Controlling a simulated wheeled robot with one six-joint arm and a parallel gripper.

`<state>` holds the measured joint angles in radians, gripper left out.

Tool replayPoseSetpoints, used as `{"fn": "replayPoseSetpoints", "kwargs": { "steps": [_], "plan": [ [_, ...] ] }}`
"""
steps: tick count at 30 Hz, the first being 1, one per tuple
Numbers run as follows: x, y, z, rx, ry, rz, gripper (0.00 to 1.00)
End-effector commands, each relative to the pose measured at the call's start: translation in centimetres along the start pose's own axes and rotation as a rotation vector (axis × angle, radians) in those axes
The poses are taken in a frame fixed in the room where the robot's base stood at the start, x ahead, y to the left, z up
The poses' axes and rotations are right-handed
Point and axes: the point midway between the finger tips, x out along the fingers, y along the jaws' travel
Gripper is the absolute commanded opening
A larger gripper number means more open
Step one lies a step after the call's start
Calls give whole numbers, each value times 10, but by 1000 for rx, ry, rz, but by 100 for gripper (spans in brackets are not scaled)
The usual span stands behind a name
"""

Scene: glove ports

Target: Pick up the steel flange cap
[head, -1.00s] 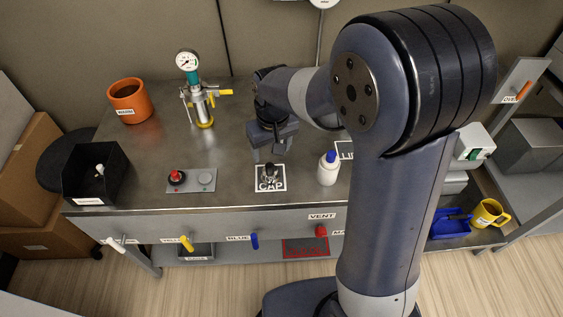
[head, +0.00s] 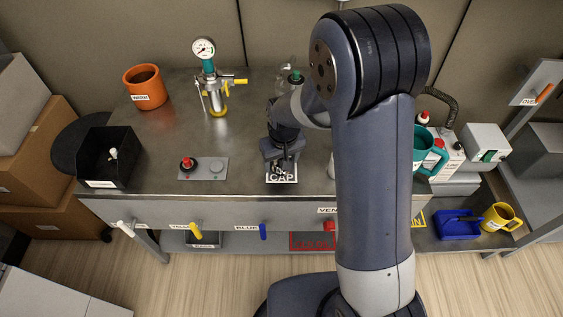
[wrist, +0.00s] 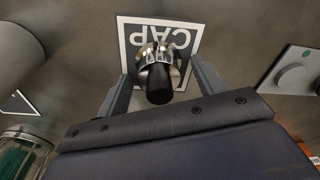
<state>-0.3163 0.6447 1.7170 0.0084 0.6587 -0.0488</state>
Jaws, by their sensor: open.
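The steel flange cap (wrist: 159,60) has a shiny round body and a black knob. My gripper (wrist: 158,84) is open, with one finger on each side of the cap, and I see gaps between the fingers and the cap. Whether the fingertips are down at the cap's full height I cannot tell. In the head view my gripper (head: 281,160) is right over the CAP square (head: 282,179) and hides most of the cap.
A button panel (head: 202,168) lies left of the square, with a black bin (head: 104,160) farther left. A gauge fitting (head: 212,85) and an orange pot (head: 145,87) stand at the back. A bottle beside the square is mostly hidden by my arm. A glass jar (wrist: 22,150) shows in the wrist view.

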Motion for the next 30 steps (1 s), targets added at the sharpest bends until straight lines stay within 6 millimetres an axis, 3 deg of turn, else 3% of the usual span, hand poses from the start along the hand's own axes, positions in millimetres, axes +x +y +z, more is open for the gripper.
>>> {"fn": "replayPoseSetpoints", "kwargs": {
  "steps": [3, 21, 30],
  "plan": [
    [0, 0, 0, 0, 0, 0, 64],
    [0, 0, 0, 0, 0, 0, 15],
    [-6, 0, -1, 0, 1, 0, 15]
  ]
}}
